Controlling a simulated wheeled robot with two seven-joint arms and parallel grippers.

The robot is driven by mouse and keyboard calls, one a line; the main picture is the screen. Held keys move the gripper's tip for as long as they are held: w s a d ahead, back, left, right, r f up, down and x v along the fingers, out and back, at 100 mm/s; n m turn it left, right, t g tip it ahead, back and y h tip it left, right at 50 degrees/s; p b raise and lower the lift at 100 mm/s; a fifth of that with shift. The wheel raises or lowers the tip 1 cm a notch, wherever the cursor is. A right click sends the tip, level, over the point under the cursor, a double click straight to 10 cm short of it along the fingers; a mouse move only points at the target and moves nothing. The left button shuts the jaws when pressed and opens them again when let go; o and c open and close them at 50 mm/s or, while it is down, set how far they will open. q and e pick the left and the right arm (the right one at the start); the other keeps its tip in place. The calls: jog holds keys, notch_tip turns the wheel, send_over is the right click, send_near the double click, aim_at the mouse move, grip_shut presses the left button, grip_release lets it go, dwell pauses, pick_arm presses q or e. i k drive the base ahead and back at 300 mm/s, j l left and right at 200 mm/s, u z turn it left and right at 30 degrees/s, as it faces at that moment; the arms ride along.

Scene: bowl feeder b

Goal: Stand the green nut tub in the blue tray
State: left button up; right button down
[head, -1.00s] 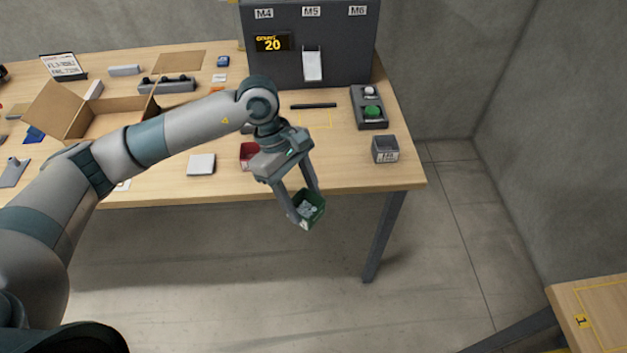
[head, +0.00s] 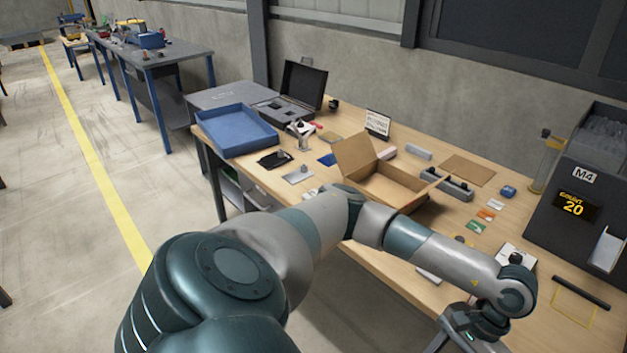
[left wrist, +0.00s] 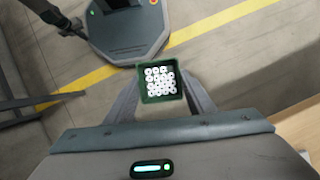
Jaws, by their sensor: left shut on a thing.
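The green nut tub (left wrist: 146,98) shows in the left wrist view, full of pale nuts. My left gripper (left wrist: 160,92) is shut on it, one finger on each side, and holds it over the floor. The blue tray (head: 236,131) lies at the far left end of the wooden bench and looks empty. My right gripper is in neither view.
An open cardboard box (head: 385,183) stands on the bench between my left wrist and the blue tray. A black open case (head: 290,92) is behind the tray. A dark counting machine (head: 590,190) stands at the right. Small parts and cards lie around.

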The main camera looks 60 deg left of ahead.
aim_at(234, 131)
jog(key=k+j+u, duration=0.3)
jog(key=j, duration=2.6)
jog(key=i+j+u, duration=0.1)
jog(key=j+u, duration=0.2)
jog(key=j, duration=2.55)
